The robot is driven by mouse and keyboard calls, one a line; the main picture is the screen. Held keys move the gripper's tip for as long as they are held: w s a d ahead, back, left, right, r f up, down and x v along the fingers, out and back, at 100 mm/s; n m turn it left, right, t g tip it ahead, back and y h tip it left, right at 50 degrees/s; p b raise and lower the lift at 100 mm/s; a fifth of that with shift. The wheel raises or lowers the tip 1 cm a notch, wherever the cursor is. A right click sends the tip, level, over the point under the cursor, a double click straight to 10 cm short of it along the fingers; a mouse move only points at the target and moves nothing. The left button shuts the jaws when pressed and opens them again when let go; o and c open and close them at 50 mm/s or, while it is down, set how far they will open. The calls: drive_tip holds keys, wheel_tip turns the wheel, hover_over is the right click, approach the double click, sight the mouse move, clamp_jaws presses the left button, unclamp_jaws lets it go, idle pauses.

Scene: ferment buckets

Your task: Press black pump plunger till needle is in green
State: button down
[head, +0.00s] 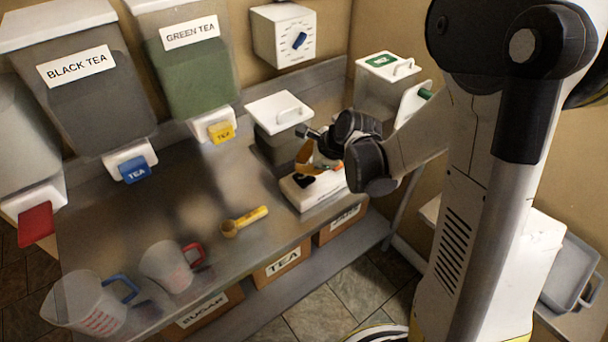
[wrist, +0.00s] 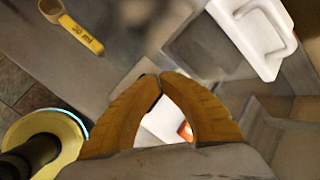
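A low white box (head: 318,193) sits on the steel counter below my gripper. A small black part (head: 304,181) shows at its top, and I cannot tell whether it is the pump plunger. My gripper (head: 304,160) is just above the box, pointing down. In the wrist view its two orange fingers (wrist: 160,76) meet at the tips, with nothing visible held. Between the fingers the white box also shows (wrist: 165,122), with a small orange-red patch (wrist: 185,131). No needle or green zone can be made out; the gripper hides part of the box.
A lidded container (head: 279,112) stands just behind the box. A yellow scoop (head: 244,221) lies to the left, and two measuring jugs (head: 168,267) (head: 88,305) stand farther left. Tea dispensers (head: 80,80) (head: 190,65) line the back. Open counter lies between the scoop and dispensers.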

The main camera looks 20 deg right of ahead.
wheel_tip(320, 180, up, 4)
drive_tip(key=p, duration=0.2)
drive_tip(key=shift+r+p, duration=0.2)
drive_tip(key=shift+p, duration=0.2)
drive_tip(key=shift+r, duration=0.1)
idle(1.7)
wheel_tip(320, 180, up, 4)
drive_tip(key=shift+f, duration=0.2)
drive_tip(key=shift+f, duration=0.1)
wheel_tip(320, 180, down, 9)
drive_tip(key=b, duration=0.7)
idle(1.3)
